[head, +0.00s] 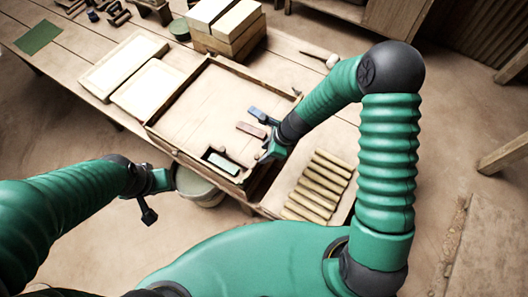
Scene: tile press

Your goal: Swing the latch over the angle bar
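A shallow wooden frame (172,140) with raised walls lies on the table. In its near corner a dark angle-shaped edge (206,153) borders a pale green tile (222,163); this may be the angle bar. My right gripper (266,154) is at the frame's near right wall, just right of the green tile. Its fingers are small and partly hidden, so I cannot tell whether they touch anything. I cannot make out the latch for certain. My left gripper (150,203) hangs in front of the table's near edge, left of the frame, apart from it.
A pinkish bar (251,130) and a blue-grey block (258,115) lie inside the frame. Slatted wooden sticks (318,188) lie to the right. Pale boards (123,63), stacked blocks (225,25) and a mallet (332,61) are farther back. A bucket (197,187) stands below the near edge.

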